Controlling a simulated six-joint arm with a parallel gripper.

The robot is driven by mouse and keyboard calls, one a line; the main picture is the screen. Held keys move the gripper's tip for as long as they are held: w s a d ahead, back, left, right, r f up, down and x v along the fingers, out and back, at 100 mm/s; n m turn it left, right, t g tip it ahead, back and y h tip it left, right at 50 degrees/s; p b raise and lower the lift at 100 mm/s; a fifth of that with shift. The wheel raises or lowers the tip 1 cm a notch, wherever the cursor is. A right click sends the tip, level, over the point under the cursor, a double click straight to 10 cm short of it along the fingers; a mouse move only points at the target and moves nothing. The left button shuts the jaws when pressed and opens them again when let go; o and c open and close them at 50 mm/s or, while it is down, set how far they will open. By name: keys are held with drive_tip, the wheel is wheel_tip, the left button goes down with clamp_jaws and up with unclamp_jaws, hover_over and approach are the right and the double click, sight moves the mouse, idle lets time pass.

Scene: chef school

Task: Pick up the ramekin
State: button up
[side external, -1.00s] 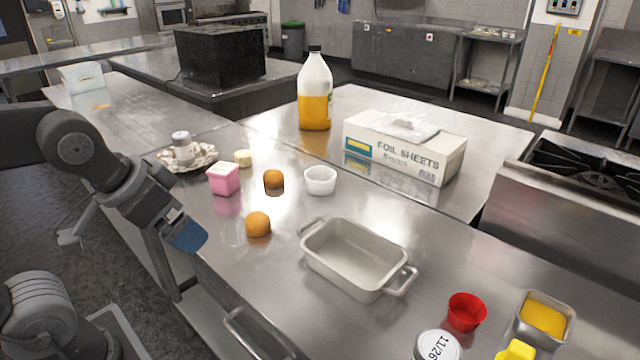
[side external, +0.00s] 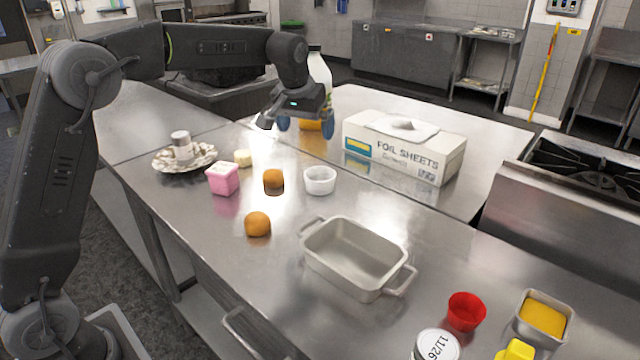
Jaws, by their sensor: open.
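A small white ramekin (side external: 320,181) stands upright on the steel counter in the middle of the side external view, and it looks empty. My gripper (side external: 306,126) is above and behind it in the picture, pointing down, with its blue-tipped fingers spread apart. The gripper is clear of the ramekin, which is fully in view.
A grey baking dish (side external: 355,255) is in front. A foil sheets box (side external: 405,146) and a bottle (side external: 319,70) stand behind.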

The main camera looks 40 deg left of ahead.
drive_tip(key=w+a+f, duration=0.2)
drive_tip(key=w+f, duration=0.3)
approach(320, 175)
drive_tip(key=d+f, duration=0.2)
drive_tip(key=shift+s+d+f+n, duration=0.1)
drive_tip(key=shift+s+d+n, duration=0.2)
drive_tip(key=shift+s, duration=0.1)
drive_tip(key=shift+s+a+x, duration=0.1)
drive_tip(key=shift+s+x, duration=0.05)
drive_tip(key=shift+x, duration=1.2)
drive_tip(key=shift+s+a+x, duration=0.1)
drive_tip(key=shift+s+x, duration=0.05)
drive_tip(key=shift+x, duration=1.15)
drive_tip(key=shift+c, duration=0.2)
drive_tip(key=c, duration=0.7)
drive_tip(key=shift+c, duration=0.2)
